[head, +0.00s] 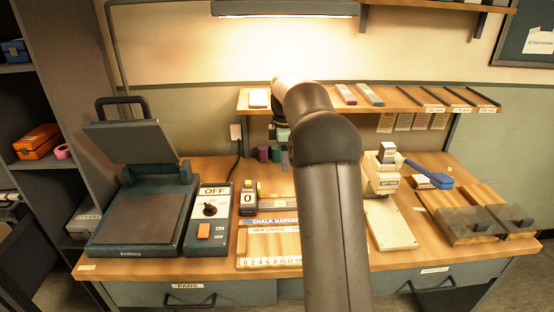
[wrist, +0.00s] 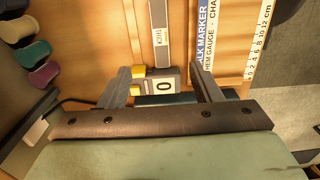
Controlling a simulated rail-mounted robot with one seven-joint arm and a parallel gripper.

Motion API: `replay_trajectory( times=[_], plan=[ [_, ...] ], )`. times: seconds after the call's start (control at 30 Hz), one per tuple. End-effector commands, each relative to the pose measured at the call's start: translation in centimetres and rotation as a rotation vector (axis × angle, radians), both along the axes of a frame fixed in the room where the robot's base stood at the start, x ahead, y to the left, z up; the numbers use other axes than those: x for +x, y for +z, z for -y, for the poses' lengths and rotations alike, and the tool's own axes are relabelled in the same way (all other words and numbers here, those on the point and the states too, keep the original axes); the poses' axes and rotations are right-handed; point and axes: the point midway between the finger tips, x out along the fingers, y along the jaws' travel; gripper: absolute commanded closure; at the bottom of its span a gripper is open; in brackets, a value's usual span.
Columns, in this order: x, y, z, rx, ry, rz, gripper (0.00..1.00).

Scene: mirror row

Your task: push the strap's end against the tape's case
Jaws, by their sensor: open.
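The tape's case (head: 248,198) is a small dark and yellow box with a white "0" window. It sits right of the OFF switch box in the head view. In the wrist view the case (wrist: 163,86) shows between the fingers of my gripper (wrist: 161,72), which are apart, one on each side. My arm hides my gripper in the head view.
A chalk marker and hem gauge board with a ruler (wrist: 257,40) lies beside the strap. Several coloured spools (wrist: 35,52) stand at the left of the wrist view. The switch box (head: 208,218) and heat press (head: 140,215) stand left of the case.

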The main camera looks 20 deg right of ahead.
Motion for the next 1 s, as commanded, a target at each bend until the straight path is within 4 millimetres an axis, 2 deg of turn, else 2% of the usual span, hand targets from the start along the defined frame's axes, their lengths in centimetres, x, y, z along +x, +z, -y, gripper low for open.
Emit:
replay_trajectory(
  times=[0.3, 0.47, 1.0],
  plan=[
    [0.0, -0.1, 0.0, 0.000, 0.001, -0.001, 0.42],
    [0.0, -1.4, 0.0, 0.001, 0.000, -0.003, 0.42],
    [-0.1, -11.8, -0.1, 0.002, 0.000, -0.003, 0.42]
  ],
)
